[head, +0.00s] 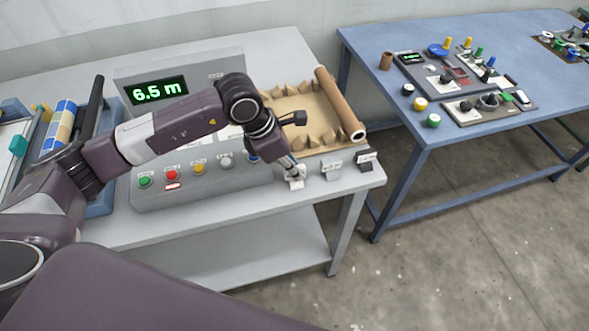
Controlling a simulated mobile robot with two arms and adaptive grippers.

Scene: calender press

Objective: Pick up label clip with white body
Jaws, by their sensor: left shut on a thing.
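The label clip with white body (297,184) is at the front right part of the grey table, the leftmost of three clips in a row. My left gripper (293,171) reaches down from above and is shut on this clip. The gripper hides part of the clip, and I cannot tell whether the clip still touches the tabletop. A grey label clip (331,170) stands just to its right, and a dark label clip (367,161) stands further right near the table edge. My right gripper is out of view.
A control console (207,189) with coloured buttons and a "6.5 m" display (160,91) stands left of the clips. Behind them are a cardboard tray (284,107) and a brown tube (340,103). A blue table (470,60) with small parts stands to the right, beyond a floor gap.

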